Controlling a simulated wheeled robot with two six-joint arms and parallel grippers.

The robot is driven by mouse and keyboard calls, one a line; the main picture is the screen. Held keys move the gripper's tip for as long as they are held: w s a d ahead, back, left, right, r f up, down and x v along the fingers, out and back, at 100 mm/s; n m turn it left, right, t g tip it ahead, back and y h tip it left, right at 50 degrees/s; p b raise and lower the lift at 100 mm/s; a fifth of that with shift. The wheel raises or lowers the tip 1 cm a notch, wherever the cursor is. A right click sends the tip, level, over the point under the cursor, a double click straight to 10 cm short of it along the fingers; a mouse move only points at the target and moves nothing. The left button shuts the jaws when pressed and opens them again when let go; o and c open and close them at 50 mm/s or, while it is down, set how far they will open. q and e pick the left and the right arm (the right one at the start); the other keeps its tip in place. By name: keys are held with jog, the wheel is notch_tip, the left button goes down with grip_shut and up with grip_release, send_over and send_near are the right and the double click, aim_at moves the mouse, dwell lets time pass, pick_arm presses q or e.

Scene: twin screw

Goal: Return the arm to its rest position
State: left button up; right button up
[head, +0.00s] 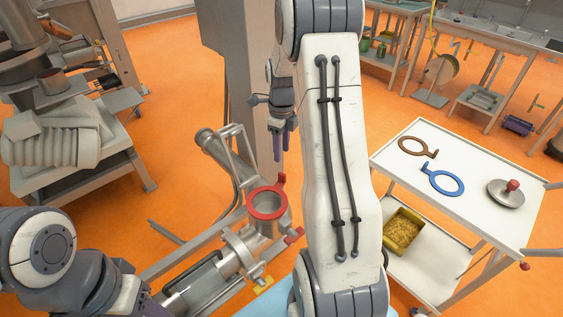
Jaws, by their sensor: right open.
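My right arm (340,150) rises through the middle of the head view, its white link with dark cables hiding part of the scene. My right gripper (281,150) is open and empty, its dark fingers pointing down in front of the grey column. It is above and beyond the machine's feed opening with a red ring (267,203), apart from it. My left arm (50,255) is folded at the lower left. Its gripper does not show clearly at the bottom edge.
A white cart (465,185) at right holds a brown ring (418,147), a blue ring (442,182) and a metal lid with a red knob (506,194). A yellow bin (403,233) sits on its lower shelf. Grey machinery (60,135) stands at left. Orange floor is open behind.

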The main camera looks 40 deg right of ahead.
jog(key=shift+r, duration=0.75)
